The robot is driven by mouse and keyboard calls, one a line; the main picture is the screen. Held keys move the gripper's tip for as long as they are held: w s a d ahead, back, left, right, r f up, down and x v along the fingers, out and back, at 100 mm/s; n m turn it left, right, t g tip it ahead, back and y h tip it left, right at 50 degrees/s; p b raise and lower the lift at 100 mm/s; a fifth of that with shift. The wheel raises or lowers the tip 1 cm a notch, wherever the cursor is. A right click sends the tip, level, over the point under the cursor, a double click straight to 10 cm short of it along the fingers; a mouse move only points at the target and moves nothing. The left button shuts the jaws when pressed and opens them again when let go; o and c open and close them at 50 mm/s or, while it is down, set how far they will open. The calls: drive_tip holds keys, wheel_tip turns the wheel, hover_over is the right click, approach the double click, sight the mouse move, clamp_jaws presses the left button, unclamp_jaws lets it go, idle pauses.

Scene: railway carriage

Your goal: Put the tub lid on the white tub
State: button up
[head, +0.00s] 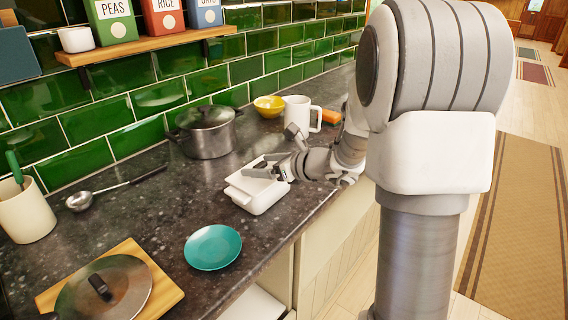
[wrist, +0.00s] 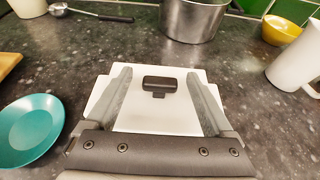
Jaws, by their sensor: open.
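The white tub (head: 262,203) stands on the dark counter, near its front edge. The white tub lid (head: 243,183) appears to lie over the tub's top, not squarely aligned with it; I cannot tell whether it is seated. In the wrist view the lid (wrist: 150,118) fills the space between my fingers, with a dark grey piece (wrist: 157,84) near its far edge. My gripper (wrist: 159,74) is open, one finger on each side over the white surface; in the head view my gripper (head: 272,153) is just above the tub. Whether the fingers touch the lid is unclear.
A steel pot (head: 207,135), white mug (head: 298,112) and yellow bowl (head: 268,106) stand behind the tub. A teal plate (head: 213,247) lies in front-left. A board (head: 165,290) holds a pan lid (head: 122,292). A ladle (head: 80,201) lies further left. Counter between ladle and plate is clear.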

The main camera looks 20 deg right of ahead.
drive_tip(key=p+v, duration=0.2)
drive_tip(key=v, duration=1.4)
drive_tip(key=shift+s+d, duration=0.2)
drive_tip(key=shift+d, duration=0.1)
drive_tip(key=shift+a+r, duration=0.1)
